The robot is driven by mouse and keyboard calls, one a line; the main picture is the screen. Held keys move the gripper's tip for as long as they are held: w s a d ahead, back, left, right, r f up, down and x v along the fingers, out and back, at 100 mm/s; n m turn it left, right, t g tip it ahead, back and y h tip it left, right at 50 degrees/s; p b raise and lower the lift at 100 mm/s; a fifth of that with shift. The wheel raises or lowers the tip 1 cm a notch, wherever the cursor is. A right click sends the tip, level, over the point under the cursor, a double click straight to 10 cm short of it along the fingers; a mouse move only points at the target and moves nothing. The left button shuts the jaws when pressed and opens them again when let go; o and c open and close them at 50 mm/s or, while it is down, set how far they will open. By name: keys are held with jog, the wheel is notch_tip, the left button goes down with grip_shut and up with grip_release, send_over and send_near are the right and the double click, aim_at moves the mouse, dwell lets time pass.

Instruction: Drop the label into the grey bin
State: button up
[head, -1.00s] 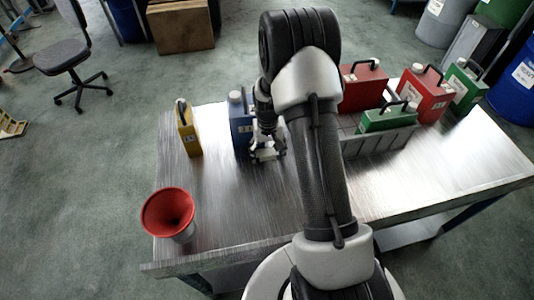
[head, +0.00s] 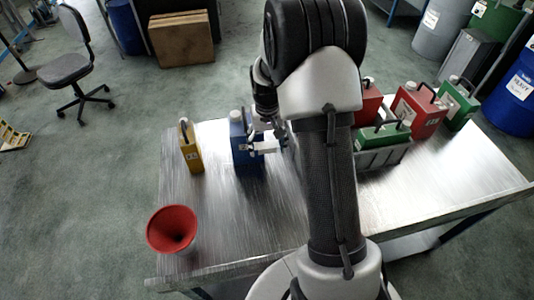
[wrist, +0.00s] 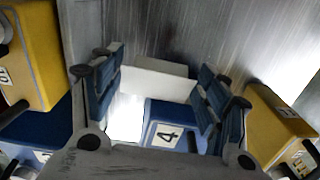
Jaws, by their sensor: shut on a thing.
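My gripper (head: 277,136) is beside the blue can (head: 244,152), at its right in the head view, partly hidden by my arm. In the wrist view the gripper (wrist: 160,92) has its two blue-padded fingers on either side of a flat white label (wrist: 150,80). The label also shows as a small white strip in the head view (head: 267,147), above the table. A grey open bin (head: 385,158) stands on the table to the right of my arm, with a green can (head: 383,135) in it. Its left part is hidden by my arm.
A yellow can (head: 191,148) stands left of the blue can, and a red funnel (head: 172,229) is at the table's front left. Red cans (head: 418,110) and another green can (head: 458,104) stand behind the bin. The table's (head: 450,175) front right is bare.

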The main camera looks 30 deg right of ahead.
aim_at(267, 148)
notch_tip(267, 148, up, 6)
jog(key=shift+r+p, duration=0.1)
jog(key=shift+p, duration=0.55)
jog(key=s+a+n, duration=0.2)
jog(key=s+a, duration=0.1)
jog(key=a, duration=0.4)
jog(key=s+a+f+n, duration=0.1)
jog(key=s+a+n, duration=0.1)
jog(key=a, duration=0.5)
jog(key=shift+s+a+f, duration=0.15)
jog(key=shift+s+f, duration=0.1)
jog(key=shift+s, duration=0.5)
jog(key=shift+a, duration=0.15)
